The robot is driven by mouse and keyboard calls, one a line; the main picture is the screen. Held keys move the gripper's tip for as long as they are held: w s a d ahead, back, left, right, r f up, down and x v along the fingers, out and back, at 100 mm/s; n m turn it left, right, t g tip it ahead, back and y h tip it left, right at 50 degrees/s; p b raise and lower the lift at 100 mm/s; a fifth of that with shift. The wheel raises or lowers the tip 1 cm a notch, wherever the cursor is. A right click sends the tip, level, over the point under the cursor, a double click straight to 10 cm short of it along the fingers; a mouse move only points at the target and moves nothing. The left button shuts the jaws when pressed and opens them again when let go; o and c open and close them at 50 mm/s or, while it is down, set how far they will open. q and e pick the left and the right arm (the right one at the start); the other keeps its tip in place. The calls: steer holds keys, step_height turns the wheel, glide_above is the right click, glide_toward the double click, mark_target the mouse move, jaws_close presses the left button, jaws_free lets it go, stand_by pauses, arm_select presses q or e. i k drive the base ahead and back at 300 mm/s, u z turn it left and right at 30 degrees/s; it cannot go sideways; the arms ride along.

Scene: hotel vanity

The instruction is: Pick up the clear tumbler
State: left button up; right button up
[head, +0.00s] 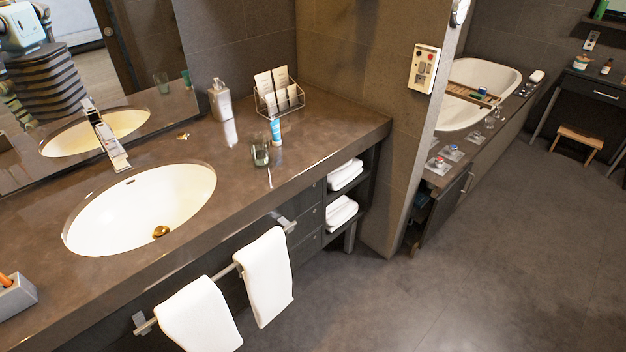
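A clear tumbler (260,151) with a greenish tint stands upright on the dark vanity counter (335,122), right of the sink and near the counter's front edge. A blue and white tube (276,132) stands just behind it to the right. The tumbler's reflection shows in the mirror at the left. Neither of my grippers shows in the head view.
The white oval sink (140,208) and its faucet (107,142) are left of the tumbler. A soap dispenser (220,101) and a wire card rack (279,94) stand behind it. White towels (264,276) hang on a bar below the counter front. The floor (480,265) at right is clear.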

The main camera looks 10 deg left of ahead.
mark_target(260, 146)
steer(key=u, duration=0.4)
steer(key=k, duration=0.25)
steer(key=z, duration=1.65)
steer(key=i, duration=1.1)
steer(key=u, duration=0.85)
steer(key=i, duration=0.85)
steer(key=u, duration=0.85)
